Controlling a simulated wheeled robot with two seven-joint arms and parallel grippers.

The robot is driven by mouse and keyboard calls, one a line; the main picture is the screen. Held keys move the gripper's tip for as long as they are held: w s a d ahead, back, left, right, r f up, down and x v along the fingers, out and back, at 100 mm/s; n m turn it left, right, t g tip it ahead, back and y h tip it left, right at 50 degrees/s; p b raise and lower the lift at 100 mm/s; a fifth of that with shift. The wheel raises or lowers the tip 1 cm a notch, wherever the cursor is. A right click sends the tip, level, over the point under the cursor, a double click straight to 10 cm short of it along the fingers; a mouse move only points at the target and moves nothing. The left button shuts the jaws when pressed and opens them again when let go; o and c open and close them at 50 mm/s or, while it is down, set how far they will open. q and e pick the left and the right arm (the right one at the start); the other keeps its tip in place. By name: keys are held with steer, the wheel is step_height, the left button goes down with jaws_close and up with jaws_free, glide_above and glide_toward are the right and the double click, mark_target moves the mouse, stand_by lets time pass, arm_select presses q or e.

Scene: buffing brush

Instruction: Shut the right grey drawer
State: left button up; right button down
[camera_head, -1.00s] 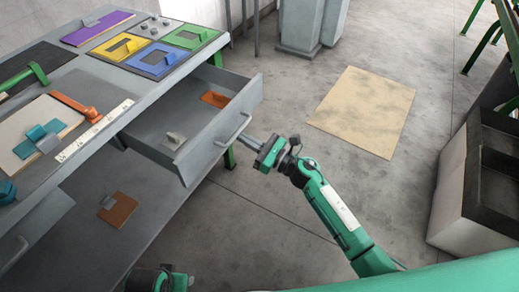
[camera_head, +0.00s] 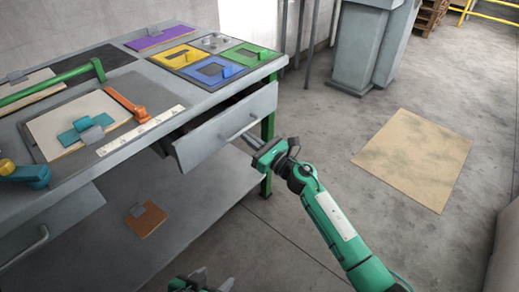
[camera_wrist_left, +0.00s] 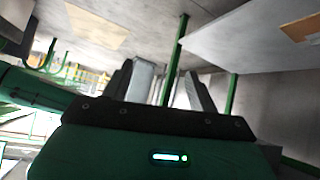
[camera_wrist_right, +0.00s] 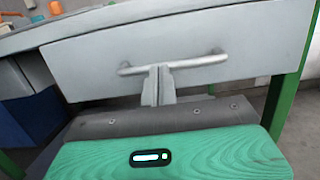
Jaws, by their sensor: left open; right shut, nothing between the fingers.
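The right grey drawer (camera_head: 225,130) sticks out a little from under the workbench, its inside now mostly out of sight. Its front and bar handle (camera_wrist_right: 175,64) fill the right wrist view. My right gripper (camera_wrist_right: 160,72) is shut and empty, its fingertips at the handle's middle; I cannot tell whether they touch. In the head view the right gripper (camera_head: 256,142) is just in front of the drawer front. My left gripper (camera_head: 203,282) is low at the bottom edge, apart from the drawer. In the left wrist view its fingers (camera_wrist_left: 163,85) are open with nothing held.
The grey workbench (camera_head: 150,88) carries coloured plates and tools. Another drawer (camera_head: 50,235) with a handle is at the left. A lower shelf (camera_head: 185,190) holds a brown plate (camera_head: 146,219). A yellowish mat (camera_head: 415,158) lies on open floor at the right.

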mark_target(233, 127)
arm_select(q)
steer(key=d+t+h+b, duration=0.3)
steer(key=d+t, duration=0.1)
steer(key=d, duration=0.1)
arm_select(e)
steer(key=w+a, duration=0.1)
steer(key=a, duration=0.1)
steer(key=w+a, duration=0.2)
steer(key=shift+f, duration=0.15)
steer(key=b+x, duration=0.2)
steer(key=x, duration=0.1)
steer(key=shift+a+f, duration=0.1)
steer(key=shift+w, duration=0.1)
arm_select(q)
steer(key=w+r+t, duration=0.2)
steer(key=r+t, duration=0.1)
steer(key=r, duration=0.2)
steer(key=w+a+r+t, duration=0.1)
steer(key=w+r+t, duration=0.2)
steer(key=r, duration=0.2)
steer(key=shift+a+r+t, duration=0.25)
steer(key=shift+r+t, duration=0.05)
steer(key=shift+r, duration=0.1)
arm_select(e)
steer(key=shift+r, duration=0.25)
steer(key=shift+r, duration=0.15)
